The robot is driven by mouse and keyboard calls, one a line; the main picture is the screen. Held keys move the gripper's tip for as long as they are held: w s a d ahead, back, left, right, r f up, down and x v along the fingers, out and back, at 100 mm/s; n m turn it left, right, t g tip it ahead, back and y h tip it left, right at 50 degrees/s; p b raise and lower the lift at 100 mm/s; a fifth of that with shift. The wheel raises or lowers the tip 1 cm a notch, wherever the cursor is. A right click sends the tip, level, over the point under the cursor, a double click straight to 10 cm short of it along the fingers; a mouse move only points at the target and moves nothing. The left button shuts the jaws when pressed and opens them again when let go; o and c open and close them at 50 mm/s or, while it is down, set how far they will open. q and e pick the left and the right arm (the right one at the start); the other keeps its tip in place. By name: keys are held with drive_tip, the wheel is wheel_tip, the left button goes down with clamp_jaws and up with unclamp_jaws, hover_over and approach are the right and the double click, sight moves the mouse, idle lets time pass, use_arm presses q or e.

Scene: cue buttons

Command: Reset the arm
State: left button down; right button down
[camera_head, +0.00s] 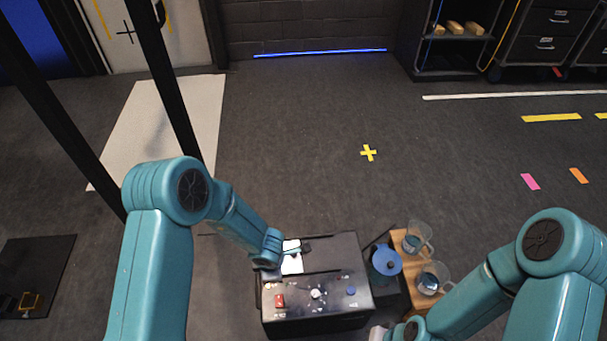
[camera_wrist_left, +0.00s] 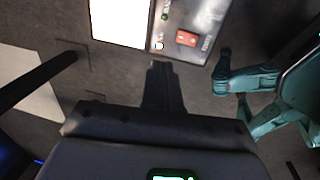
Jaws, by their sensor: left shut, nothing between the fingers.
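My left gripper (camera_head: 304,247) is over the back left part of a dark console (camera_head: 335,255), beside a white panel (camera_head: 292,264). In the left wrist view its fingers (camera_wrist_left: 162,68) are together and empty, with the panel (camera_wrist_left: 118,20) and the console's front face beyond their tips. The console carries a red button (camera_head: 280,300), a white round knob (camera_head: 316,294) and a blue button (camera_head: 351,291). The red button (camera_wrist_left: 186,38) also shows in the left wrist view. My right arm reaches in low at the right; its fingers are not clear.
A blue lidded pot (camera_head: 386,262) stands right of the console. Beside it a wooden board (camera_head: 399,244) bears two clear glass vessels (camera_head: 418,238) (camera_head: 432,278). Dark posts (camera_head: 165,80) rise at the left. The floor behind the console is open, with a yellow cross (camera_head: 368,153).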

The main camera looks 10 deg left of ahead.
use_arm(q)
drive_tip(key=s+a+f+m, duration=0.2)
drive_tip(key=s+a+m, duration=0.2)
drive_tip(key=s, duration=0.2)
drive_tip(key=s+d+r+m+g+h, duration=0.15)
drive_tip(key=s+d+m+h, duration=0.35)
drive_tip(key=s+m, duration=0.7)
wheel_tip(320, 180, up, 21)
drive_tip(key=w+d+m+p, duration=0.1)
drive_tip(key=w+m+p, duration=0.1)
drive_tip(key=p, duration=1.8)
drive_tip(key=shift+d+m+y, duration=0.25)
drive_tip(key=shift+m+y, duration=0.05)
drive_tip(key=shift+m, duration=0.3)
